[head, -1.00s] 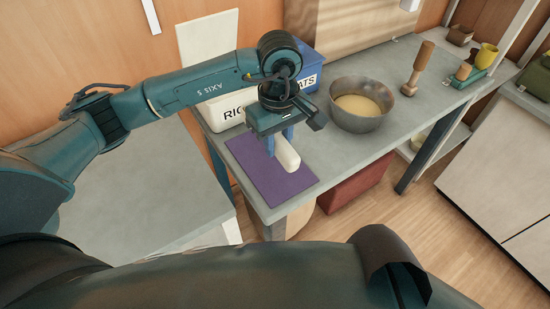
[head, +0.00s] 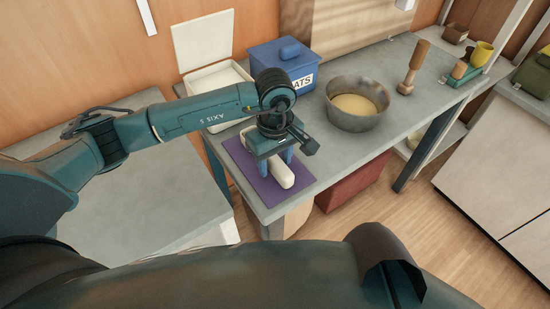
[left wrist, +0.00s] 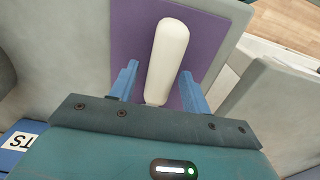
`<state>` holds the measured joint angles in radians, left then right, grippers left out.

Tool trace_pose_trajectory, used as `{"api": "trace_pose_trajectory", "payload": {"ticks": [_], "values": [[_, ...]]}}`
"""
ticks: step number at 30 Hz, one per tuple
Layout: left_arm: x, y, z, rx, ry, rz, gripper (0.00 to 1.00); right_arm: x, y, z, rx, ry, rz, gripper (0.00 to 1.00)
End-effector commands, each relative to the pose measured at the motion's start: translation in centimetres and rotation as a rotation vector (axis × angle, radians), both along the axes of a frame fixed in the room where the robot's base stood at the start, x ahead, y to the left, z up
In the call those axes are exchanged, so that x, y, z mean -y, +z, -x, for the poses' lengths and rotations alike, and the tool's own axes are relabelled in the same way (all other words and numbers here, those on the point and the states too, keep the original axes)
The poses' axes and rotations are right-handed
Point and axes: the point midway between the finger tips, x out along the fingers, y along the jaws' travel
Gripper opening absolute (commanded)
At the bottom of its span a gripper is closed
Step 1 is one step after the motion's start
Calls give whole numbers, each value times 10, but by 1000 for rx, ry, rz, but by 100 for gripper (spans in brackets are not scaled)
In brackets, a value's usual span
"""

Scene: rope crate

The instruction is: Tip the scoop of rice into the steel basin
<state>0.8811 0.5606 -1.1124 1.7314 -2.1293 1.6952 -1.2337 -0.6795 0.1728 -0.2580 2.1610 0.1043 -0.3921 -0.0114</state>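A white scoop (head: 281,173) lies lengthwise over the purple mat (head: 304,182) at the near end of the counter. In the left wrist view its rounded white handle (left wrist: 168,52) points away from me; its other end is largely hidden by my gripper. My left gripper (head: 276,164) is directly above the scoop, pointing down. Its blue fingers (left wrist: 158,90) are spread on either side of the scoop, with visible gaps. The steel basin (head: 335,115) stands upright to the right on the counter, with pale yellow grain inside. Any rice in the scoop is hidden. My right gripper is out of view.
An open white bin (head: 222,76) with a raised lid and a blue box labelled "ATS" (head: 265,57) stand behind my arm. A wooden masher-like tool (head: 413,68) stands right of the basin. Bare counter lies between mat and basin.

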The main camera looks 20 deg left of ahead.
Motion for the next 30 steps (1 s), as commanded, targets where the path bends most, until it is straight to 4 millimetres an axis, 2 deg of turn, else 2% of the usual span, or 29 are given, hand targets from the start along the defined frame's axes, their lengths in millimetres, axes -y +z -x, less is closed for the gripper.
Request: {"api": "trace_pose_trajectory", "payload": {"ticks": [11, 18, 24, 30], "values": [[1, -1, 0, 0, 1, 2, 48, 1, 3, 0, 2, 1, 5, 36], [-3, 47, 1, 8, -1, -1, 48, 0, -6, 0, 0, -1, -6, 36], [-3, 93, 1, 6, 0, 1, 48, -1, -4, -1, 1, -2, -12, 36], [-3, 120, 2, 2, 0, 0, 48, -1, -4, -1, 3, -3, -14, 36]]}}
